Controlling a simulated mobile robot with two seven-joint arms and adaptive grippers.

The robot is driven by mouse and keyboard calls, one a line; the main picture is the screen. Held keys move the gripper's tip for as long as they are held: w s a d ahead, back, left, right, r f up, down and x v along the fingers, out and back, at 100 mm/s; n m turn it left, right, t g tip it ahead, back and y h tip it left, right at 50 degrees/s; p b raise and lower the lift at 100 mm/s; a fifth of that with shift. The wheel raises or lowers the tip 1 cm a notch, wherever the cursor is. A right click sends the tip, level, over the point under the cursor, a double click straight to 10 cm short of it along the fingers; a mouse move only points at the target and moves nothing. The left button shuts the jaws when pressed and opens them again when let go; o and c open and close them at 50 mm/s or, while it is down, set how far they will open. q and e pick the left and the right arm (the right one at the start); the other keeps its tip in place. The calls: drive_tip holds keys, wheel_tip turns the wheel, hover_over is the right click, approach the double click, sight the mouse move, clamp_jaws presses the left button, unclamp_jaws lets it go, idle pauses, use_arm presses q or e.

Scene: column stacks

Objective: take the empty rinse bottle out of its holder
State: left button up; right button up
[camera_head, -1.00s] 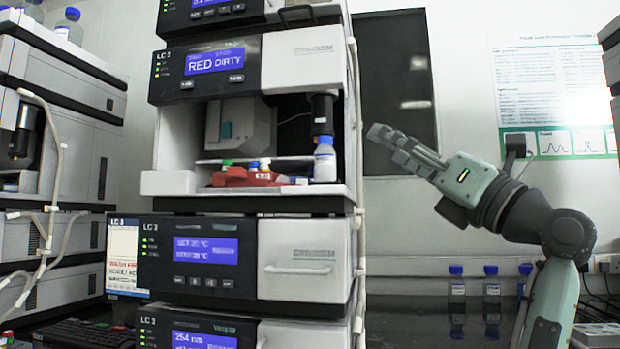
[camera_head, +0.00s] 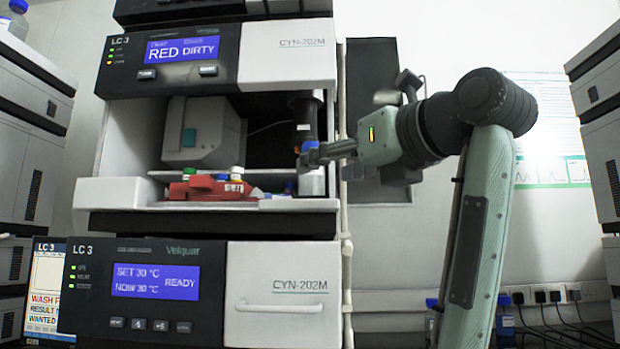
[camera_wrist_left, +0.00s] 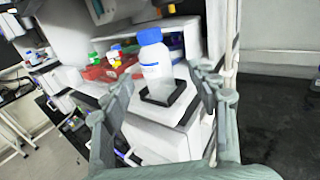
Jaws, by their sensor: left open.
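The rinse bottle (camera_head: 312,183), clear-white with a blue cap, stands at the right end of the open bay, under a dark cylinder. In the left wrist view the bottle (camera_wrist_left: 156,66) stands upright with its base in a dark square holder (camera_wrist_left: 160,99). My left gripper (camera_head: 312,156) reaches in from the right at the bottle's upper part and hides some of it. In the left wrist view my left gripper (camera_wrist_left: 158,78) is open, one finger on each side of the bottle, with gaps visible. My right gripper is not in view.
A red tray (camera_head: 203,190) with several small capped vials sits left of the bottle in the bay. The bay's front ledge (camera_head: 125,192) lies below. A heater unit (camera_head: 140,290) reading "READY" is underneath. Pale tubing runs down the stack's right edge.

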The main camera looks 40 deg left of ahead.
sight(319, 171)
use_arm(q)
drive_tip(key=x, duration=0.4)
drive_tip(key=shift+a, duration=0.45)
drive_tip(key=c, duration=0.9)
drive_tip(key=shift+c, duration=0.2)
